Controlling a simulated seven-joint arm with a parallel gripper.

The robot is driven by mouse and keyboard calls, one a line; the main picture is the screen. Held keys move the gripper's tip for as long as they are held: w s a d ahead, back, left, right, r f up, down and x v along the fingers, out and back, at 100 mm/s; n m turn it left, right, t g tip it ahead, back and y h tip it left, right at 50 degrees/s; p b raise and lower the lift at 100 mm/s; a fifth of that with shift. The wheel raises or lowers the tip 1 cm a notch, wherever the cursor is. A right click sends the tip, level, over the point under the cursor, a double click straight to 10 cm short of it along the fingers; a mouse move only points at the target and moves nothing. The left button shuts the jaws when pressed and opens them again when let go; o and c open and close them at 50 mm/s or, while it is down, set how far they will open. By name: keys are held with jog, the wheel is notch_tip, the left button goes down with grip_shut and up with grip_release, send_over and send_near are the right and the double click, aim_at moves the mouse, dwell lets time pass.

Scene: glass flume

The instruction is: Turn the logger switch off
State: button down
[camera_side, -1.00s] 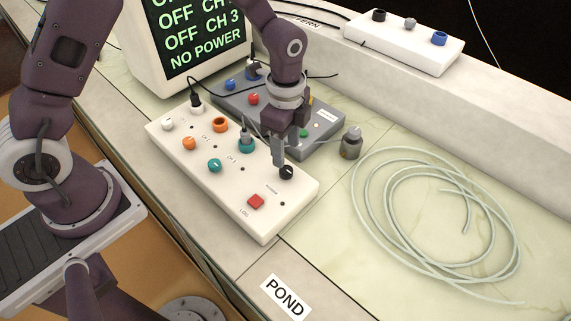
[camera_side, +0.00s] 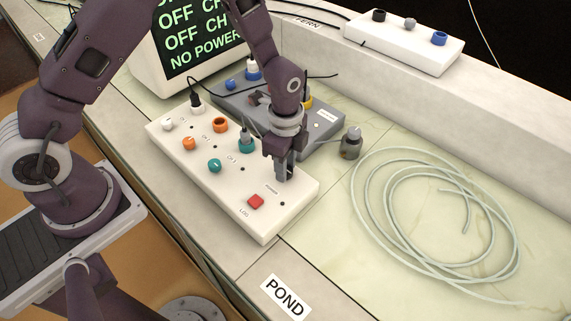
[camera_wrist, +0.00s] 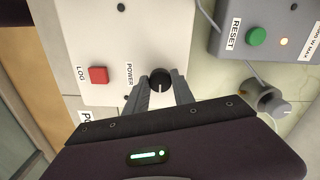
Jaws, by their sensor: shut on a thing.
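A white logger box (camera_side: 301,196) lies on the bench with several coloured sockets and knobs along it. In the wrist view its black round knob (camera_wrist: 160,78), with a white pointer mark, sits beside the label POWER (camera_wrist: 129,74). My gripper (camera_side: 284,176) is low over the near right end of the box. In the wrist view my gripper (camera_wrist: 158,88) is shut on the black knob, with one finger on each side. The fingers hide the knob in the side view. A red square button (camera_side: 255,201) marked LOG is beside it.
A screen (camera_side: 195,35) at the back reads NO POWER. A grey box (camera_side: 322,125) with a green RESET button (camera_wrist: 257,36) stands close behind the white box. A small grey bottle-like object (camera_side: 351,142) and coiled pale tubing (camera_side: 360,235) lie to the right.

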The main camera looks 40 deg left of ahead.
jog(key=shift+n, duration=0.4)
jog(key=n, duration=1.3)
jog(key=shift+d+n, duration=0.1)
jog(key=shift+n, duration=2.1)
jog(key=c, duration=1.1)
grip_release()
jog(key=shift+o, duration=0.2)
